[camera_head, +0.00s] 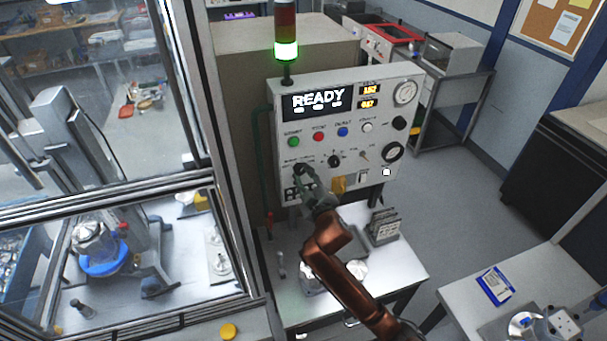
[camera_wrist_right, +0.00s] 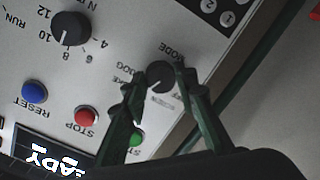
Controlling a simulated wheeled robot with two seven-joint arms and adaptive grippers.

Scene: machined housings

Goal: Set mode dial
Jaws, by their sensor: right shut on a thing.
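The mode dial (camera_wrist_right: 160,75) is a small black knob on the light grey control panel (camera_head: 350,110). The wrist view shows it upside down, with a pale pointer line and partly hidden lettering around it. My right gripper (camera_wrist_right: 158,80) has one finger on each side of the knob and is shut on it. In the head view my right gripper (camera_head: 304,177) is at the panel's lower left and covers most of the dial. The panel display (camera_head: 319,100) reads READY. My left gripper is not in view.
A larger numbered black knob (camera_wrist_right: 71,26) is beside the dial. Green (camera_wrist_right: 136,138), red (camera_wrist_right: 86,117) and blue (camera_wrist_right: 35,92) buttons are close to my fingers. A metal table (camera_head: 400,270) stands below the panel. A glazed machine enclosure (camera_head: 225,150) stands at the left.

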